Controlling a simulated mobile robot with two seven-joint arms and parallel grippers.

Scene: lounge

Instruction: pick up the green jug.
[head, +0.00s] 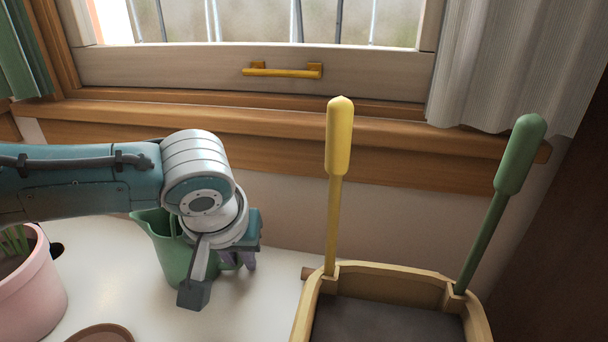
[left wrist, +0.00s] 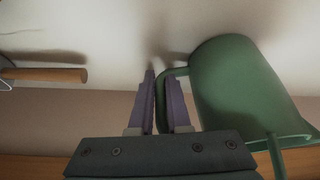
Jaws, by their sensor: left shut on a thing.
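The green jug (head: 172,252) is upright over the white table (head: 120,290), partly hidden behind my left arm in the head view. I cannot tell whether its base touches the table. My left gripper (head: 238,262) is at the jug's right side, shut on its handle. In the left wrist view, the handle passes between the purple fingers of the gripper (left wrist: 163,95), and the jug body (left wrist: 238,90) is to their right. My right gripper is not in view.
A pink pot (head: 30,295) with a plant stands at left, near a brown round thing (head: 100,334). A yellow-rimmed container (head: 390,283) at right has upright yellow (head: 339,140) and green (head: 520,155) handles. The window sill (head: 280,125) and wall close off the back.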

